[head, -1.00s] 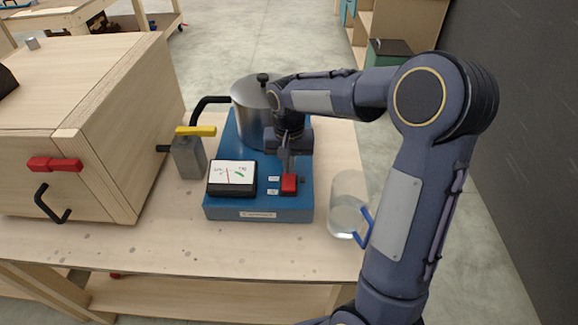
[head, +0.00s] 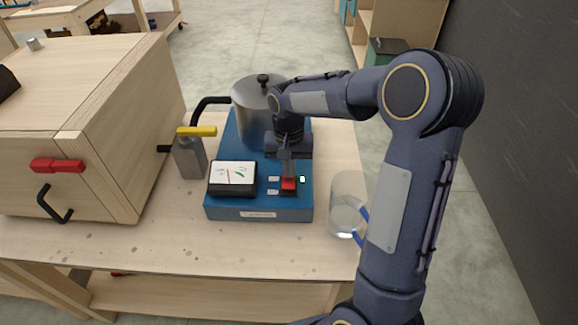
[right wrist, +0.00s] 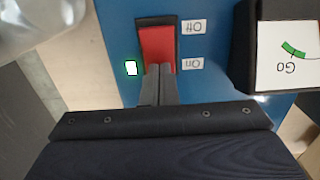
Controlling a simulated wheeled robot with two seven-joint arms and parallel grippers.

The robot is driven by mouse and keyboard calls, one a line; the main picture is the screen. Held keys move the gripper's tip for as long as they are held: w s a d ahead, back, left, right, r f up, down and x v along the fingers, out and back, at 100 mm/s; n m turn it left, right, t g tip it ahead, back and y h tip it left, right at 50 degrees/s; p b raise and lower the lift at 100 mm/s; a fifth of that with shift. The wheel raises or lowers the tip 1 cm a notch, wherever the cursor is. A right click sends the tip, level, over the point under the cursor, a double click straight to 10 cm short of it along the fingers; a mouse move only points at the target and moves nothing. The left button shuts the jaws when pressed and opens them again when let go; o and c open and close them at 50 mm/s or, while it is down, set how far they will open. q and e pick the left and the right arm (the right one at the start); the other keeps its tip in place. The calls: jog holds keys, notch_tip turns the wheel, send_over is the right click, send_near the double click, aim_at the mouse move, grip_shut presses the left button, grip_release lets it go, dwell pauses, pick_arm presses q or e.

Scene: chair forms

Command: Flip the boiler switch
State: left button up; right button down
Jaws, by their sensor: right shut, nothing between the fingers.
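The boiler is a blue base (head: 232,208) with a steel pot (head: 250,100) at its back. A red rocker switch (head: 288,184) in a black frame sits at its front right. In the right wrist view the switch (right wrist: 157,42) has an "Off" label (right wrist: 194,27) at one end and an "On" label (right wrist: 192,63) at the other. My right gripper (head: 288,174) is shut and empty; its fingertips (right wrist: 159,70) are at the "On" end and appear to touch the switch. A small indicator (right wrist: 131,68) beside the switch glows white-green. My left gripper is out of view.
A gauge (head: 232,174) with a green "Go" mark sits left of the switch. A glass jug (head: 346,205) with a blue handle stands close to the right. A grey valve block with a yellow lever (head: 196,131) and a wooden box (head: 110,110) stand left.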

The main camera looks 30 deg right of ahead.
jog(key=shift+s+a+r, duration=0.3)
jog(key=shift+s, duration=0.2)
jog(key=shift+r, duration=0.25)
jog(key=r+p, duration=0.4)
jog(key=shift+w+d+r, duration=0.15)
jog(key=shift+w+d, duration=0.05)
jog(key=shift+w, duration=0.1)
jog(key=shift+w+r+b, duration=0.3)
jog(key=shift+w+r, duration=0.05)
jog(key=shift+r, duration=0.25)
notch_tip(320, 180, up, 8)
jog(key=w+d, duration=0.1)
jog(key=shift+f, duration=0.15)
